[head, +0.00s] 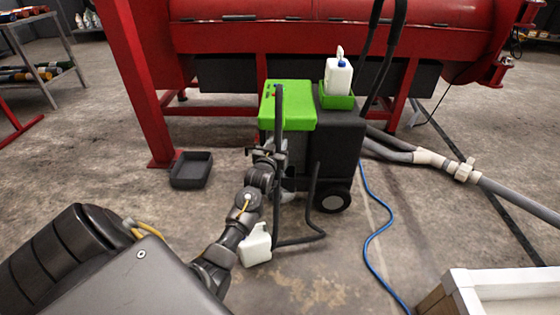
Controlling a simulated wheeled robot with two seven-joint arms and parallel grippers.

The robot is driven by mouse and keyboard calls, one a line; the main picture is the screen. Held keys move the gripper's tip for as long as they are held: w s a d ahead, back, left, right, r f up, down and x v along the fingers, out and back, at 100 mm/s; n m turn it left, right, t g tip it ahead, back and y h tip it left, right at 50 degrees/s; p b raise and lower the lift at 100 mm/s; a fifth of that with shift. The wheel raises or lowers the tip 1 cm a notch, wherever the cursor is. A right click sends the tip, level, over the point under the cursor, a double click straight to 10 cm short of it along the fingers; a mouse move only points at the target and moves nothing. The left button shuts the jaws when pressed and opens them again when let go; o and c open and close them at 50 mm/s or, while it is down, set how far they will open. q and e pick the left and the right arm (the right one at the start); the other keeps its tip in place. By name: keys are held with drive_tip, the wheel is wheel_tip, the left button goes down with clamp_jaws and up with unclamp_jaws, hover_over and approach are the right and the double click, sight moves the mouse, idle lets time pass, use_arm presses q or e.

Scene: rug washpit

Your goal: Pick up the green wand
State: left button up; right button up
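I cannot make out a separate green wand. The green parts I see are the lid (289,104) and the small tray (338,99) on a dark wheeled cleaning machine (340,150). My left arm reaches up from the lower left, and its gripper (266,154) is at the machine's left front side, just below the green lid. The fingers are small and dark against the machine, so I cannot tell whether they are open, shut or holding something. A dark upright tube (279,190) stands beside the gripper. My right gripper is not in view.
A white jug (256,245) stands on the floor by my arm. A white bottle (338,76) sits in the green tray. A black bin (191,170) is at left. A blue hose (372,240) and grey pipes (510,197) lie right. A red machine (330,35) spans the back.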

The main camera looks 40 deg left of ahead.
sight(279, 139)
use_arm(q)
drive_tip(key=x, duration=0.1)
drive_tip(key=b+x, duration=0.1)
drive_tip(key=shift+w+a+f, duration=0.15)
drive_tip(key=shift+w+f, duration=0.15)
drive_tip(key=shift+w, duration=0.1)
drive_tip(key=shift+w+a+r, duration=0.2)
drive_tip(key=shift+w, duration=0.25)
clamp_jaws()
idle(0.7)
